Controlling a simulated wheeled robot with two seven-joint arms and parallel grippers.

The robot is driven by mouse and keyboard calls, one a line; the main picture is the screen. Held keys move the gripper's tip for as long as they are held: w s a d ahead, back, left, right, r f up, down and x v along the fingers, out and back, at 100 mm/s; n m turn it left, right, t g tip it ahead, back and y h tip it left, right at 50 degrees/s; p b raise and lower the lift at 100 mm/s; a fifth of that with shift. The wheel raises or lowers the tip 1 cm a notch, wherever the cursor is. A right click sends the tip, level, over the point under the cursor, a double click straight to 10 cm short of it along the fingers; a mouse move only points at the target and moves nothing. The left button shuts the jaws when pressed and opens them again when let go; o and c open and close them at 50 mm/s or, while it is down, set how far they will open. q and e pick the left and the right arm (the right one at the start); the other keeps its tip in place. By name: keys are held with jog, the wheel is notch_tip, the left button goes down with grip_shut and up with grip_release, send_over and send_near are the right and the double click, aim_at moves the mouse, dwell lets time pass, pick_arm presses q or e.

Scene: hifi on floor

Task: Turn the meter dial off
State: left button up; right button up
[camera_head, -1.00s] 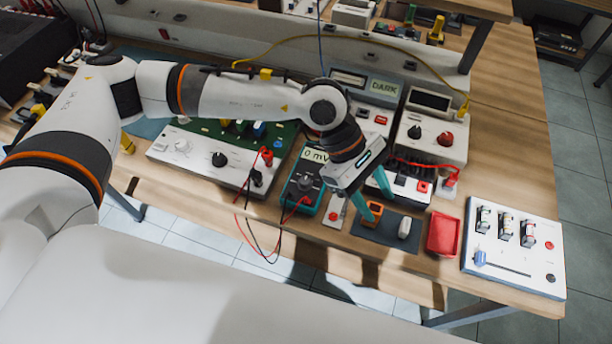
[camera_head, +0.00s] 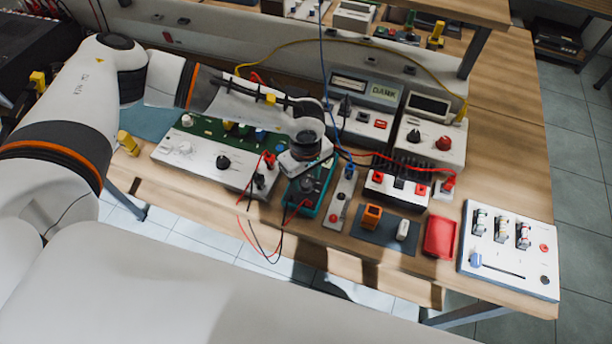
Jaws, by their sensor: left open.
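The meter (camera_head: 306,203) is a dark handheld unit with a teal case, lying on the workbench near its front edge. Its round dial (camera_head: 307,186) shows just below my left gripper. The meter's display is hidden under the gripper. My left gripper (camera_head: 307,168) points down over the upper part of the meter, with its fingers mostly hidden beneath its body. It is open, and whether it touches the dial cannot be told. Red and black leads (camera_head: 264,238) run from the meter and hang over the bench edge. My right gripper is out of view.
A green circuit board unit (camera_head: 215,160) is left of the meter, and a narrow switch strip (camera_head: 341,203) is close on its right. Bench instruments (camera_head: 365,112) stand behind. A red tray (camera_head: 439,237) and a white switch panel (camera_head: 511,250) lie at right.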

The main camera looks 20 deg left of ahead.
pick_arm(q)
jog(key=shift+f, duration=0.9)
jog(key=shift+c, duration=0.4)
jog(key=c, duration=0.9)
